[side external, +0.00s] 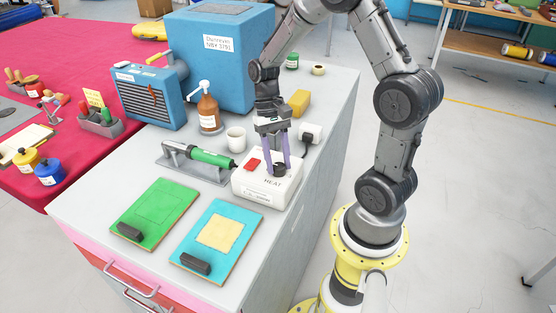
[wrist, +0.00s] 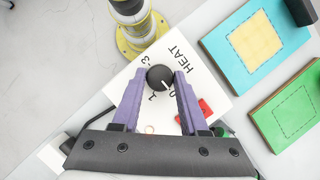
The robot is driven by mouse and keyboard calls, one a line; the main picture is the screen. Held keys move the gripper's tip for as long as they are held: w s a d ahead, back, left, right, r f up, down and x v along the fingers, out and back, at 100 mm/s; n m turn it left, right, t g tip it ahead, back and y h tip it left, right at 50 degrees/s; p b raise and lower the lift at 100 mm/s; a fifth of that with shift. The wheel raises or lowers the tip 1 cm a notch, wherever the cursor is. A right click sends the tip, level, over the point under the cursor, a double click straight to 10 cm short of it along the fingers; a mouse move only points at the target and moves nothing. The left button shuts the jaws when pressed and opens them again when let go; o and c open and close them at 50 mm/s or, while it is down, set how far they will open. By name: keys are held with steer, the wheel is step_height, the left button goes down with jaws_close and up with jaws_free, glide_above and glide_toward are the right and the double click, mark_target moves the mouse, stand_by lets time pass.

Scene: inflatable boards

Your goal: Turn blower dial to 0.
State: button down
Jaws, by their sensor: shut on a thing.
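A white control box (side external: 254,192) marked HEAT sits near the right edge of the grey worktop, with a red switch (side external: 253,164) on top. Its black round dial (wrist: 159,78) is between the two purple fingers of my gripper (side external: 277,163), which are shut on its sides. In the wrist view, the dial's white mark points to the lower right, toward a partly hidden figure that looks like 0. A 3 shows at the dial's upper left and another figure below it. My gripper (wrist: 160,75) points down from above the box.
A green-handled heat tool (side external: 212,157) rests on a grey stand left of the box. A white cup (side external: 236,139) and a dark plug (side external: 308,136) stand behind. Green (side external: 150,213) and light-blue (side external: 205,260) boards with black blocks lie in front.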

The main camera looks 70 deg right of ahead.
steer(key=shift+c, duration=2.2)
jaws_free()
steer(key=v, duration=1.4)
steer(key=shift+f, duration=0.1)
